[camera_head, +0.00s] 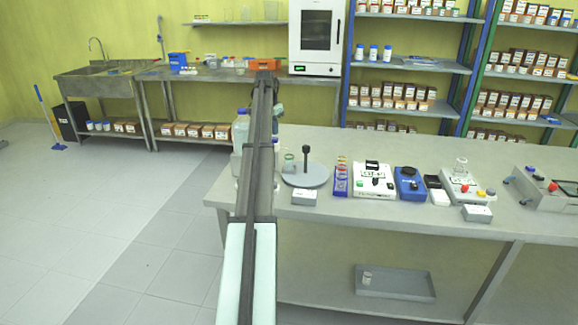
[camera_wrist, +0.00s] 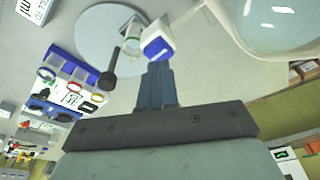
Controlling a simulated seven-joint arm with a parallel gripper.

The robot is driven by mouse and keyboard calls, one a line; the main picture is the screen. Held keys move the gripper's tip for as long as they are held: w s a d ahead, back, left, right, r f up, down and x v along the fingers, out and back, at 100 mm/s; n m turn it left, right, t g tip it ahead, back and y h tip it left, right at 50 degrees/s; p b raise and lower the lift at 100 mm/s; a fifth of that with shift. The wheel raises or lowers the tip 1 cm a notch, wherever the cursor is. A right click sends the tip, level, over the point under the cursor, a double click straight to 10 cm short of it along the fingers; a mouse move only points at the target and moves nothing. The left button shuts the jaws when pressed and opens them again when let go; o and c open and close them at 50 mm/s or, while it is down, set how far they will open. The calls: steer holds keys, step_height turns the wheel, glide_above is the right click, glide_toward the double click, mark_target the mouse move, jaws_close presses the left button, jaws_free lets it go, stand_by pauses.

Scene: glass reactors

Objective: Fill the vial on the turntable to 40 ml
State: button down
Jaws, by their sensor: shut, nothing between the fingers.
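In the wrist view, the turntable (camera_wrist: 92,35), the post (camera_wrist: 106,80) and the vial (camera_wrist: 131,45) show beyond my gripper. My gripper (camera_wrist: 157,66) is shut and empty. Its fingertips are close to a white and blue block (camera_wrist: 157,41) beside the vial; I cannot tell if they touch. My arm hides the gripper in the head view.
A blue-capped bottle (camera_head: 240,130) stands left of my arm. A coloured rack (camera_head: 341,178), a white device (camera_head: 373,181) and a blue device (camera_head: 410,184) stand right of the turntable.

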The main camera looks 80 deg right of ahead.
steer(key=shift+r, duration=2.35)
